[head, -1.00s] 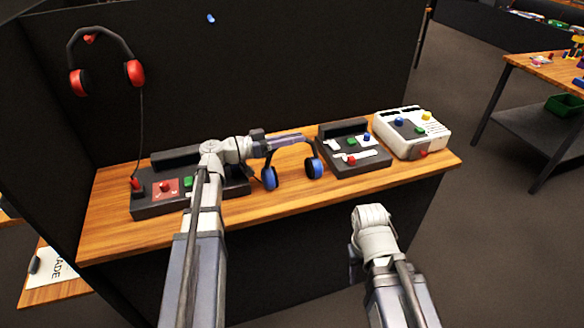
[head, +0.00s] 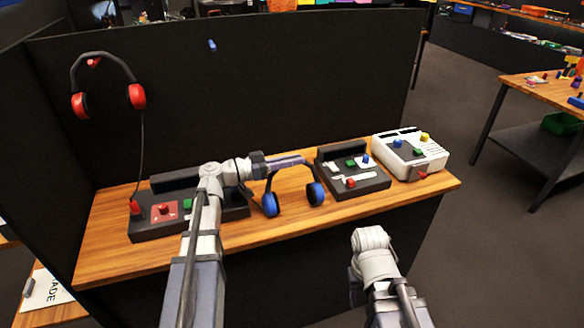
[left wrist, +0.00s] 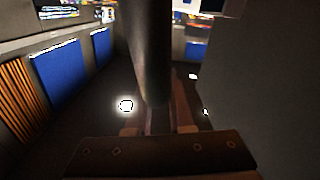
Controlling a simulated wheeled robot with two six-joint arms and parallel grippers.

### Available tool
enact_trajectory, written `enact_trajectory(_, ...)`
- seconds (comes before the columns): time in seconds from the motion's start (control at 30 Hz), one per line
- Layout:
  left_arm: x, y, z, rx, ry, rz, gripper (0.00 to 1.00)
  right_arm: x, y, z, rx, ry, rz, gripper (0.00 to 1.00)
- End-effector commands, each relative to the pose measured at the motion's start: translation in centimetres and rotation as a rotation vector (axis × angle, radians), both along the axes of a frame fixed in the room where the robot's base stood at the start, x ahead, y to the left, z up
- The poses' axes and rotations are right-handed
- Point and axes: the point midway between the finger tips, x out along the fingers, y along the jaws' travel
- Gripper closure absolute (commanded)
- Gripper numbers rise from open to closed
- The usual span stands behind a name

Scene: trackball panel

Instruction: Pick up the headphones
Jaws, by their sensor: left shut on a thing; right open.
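The blue-cupped headphones are on the wooden counter's (head: 250,232) middle, their blue ear cups (head: 316,194) hanging down at its surface; I cannot tell if they touch it. My left gripper (head: 290,162) is shut on their dark headband, reaching in from the left. In the left wrist view the dark band (left wrist: 150,55) runs up from between the fingers (left wrist: 158,122). A second pair, red-cupped headphones (head: 137,96), hangs on the black partition at the left with a cord running down. My right gripper (head: 354,284) is in front of the counter, empty, its fingertips hidden.
A black panel with a red square (head: 164,211) sits at the counter's left, partly behind my left arm. A small black control box (head: 362,184) and a white control box (head: 412,158) stand right of the blue headphones. The black partition (head: 270,90) rises behind. A blue peg (head: 212,46) sticks out from it.

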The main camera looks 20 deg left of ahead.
Motion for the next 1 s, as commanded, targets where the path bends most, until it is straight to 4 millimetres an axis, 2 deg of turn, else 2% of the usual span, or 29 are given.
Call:
enact_trajectory(0.27,0.0,0.0,3.0,-0.001,-0.001,0.000,1.00,0.0,0.0,3.0,0.000,0.000,0.000,0.50)
enact_trajectory(0.6,0.0,0.0,8.2,-0.001,-0.001,0.000,1.00,0.0,0.0,8.2,0.000,0.000,-0.001,0.50)
enact_trajectory(0.7,0.0,0.0,9.3,-0.001,-0.001,0.000,1.00,0.0,0.0,9.3,0.000,0.000,-0.001,0.50)
enact_trajectory(1.0,0.0,0.0,9.8,-0.001,-0.001,0.000,1.00,0.0,0.0,9.8,0.000,0.000,-0.001,0.50)
